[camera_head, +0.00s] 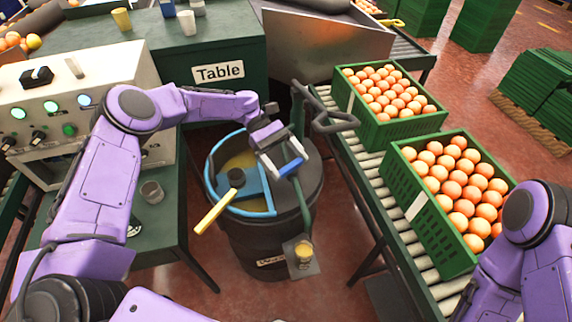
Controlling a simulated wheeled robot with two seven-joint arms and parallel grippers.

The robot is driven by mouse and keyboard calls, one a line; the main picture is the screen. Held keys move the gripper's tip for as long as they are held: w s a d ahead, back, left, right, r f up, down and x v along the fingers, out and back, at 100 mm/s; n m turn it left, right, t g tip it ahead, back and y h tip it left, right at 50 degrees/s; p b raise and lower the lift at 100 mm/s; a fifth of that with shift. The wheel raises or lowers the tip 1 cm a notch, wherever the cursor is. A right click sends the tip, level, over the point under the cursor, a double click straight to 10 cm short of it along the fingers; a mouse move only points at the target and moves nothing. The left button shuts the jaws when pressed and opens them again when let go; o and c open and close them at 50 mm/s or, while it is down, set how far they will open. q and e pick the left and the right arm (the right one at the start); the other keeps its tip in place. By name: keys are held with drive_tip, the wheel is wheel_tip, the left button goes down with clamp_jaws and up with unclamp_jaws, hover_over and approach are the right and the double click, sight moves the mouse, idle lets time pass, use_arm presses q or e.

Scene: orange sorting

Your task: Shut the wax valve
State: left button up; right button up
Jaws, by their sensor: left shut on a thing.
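A dark drum (262,238) stands between the benches, with yellowish wax (240,160) under its partly open, blue-edged top. My left gripper (288,170) reaches over the drum's right side and is shut on a small blue handle (290,167), apparently the wax valve's lever. The fingers hide part of it, so I cannot tell the valve's exact position. A small yellow cup (304,250) sits on a grey plate at the drum's front, below the gripper. My right arm shows at the lower right; its gripper is outside the view.
A yellow-handled tool (216,212) with a black head lies across the drum top. A roller conveyor (385,225) at right carries green crates (420,199) of oranges. A control box (75,95) stands at left. A dark bent bar (335,122) rises close behind the gripper.

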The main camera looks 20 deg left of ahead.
use_arm(q)
drive_tip(key=shift+w+f+m+g+y+b, duration=0.15)
drive_tip(key=shift+m+g+y+b, duration=0.15)
drive_tip(key=shift+m+g+y, duration=0.45)
drive_tip(key=shift+w+r+m+g+y+b, duration=0.1)
drive_tip(key=shift+m+g+y+b, duration=0.3)
drive_tip(key=shift+m+g, duration=0.5)
use_arm(e)
drive_tip(key=shift+f, duration=0.8)
use_arm(q)
drive_tip(key=shift+d+m+y, duration=0.1)
drive_tip(key=shift+m+y, duration=0.15)
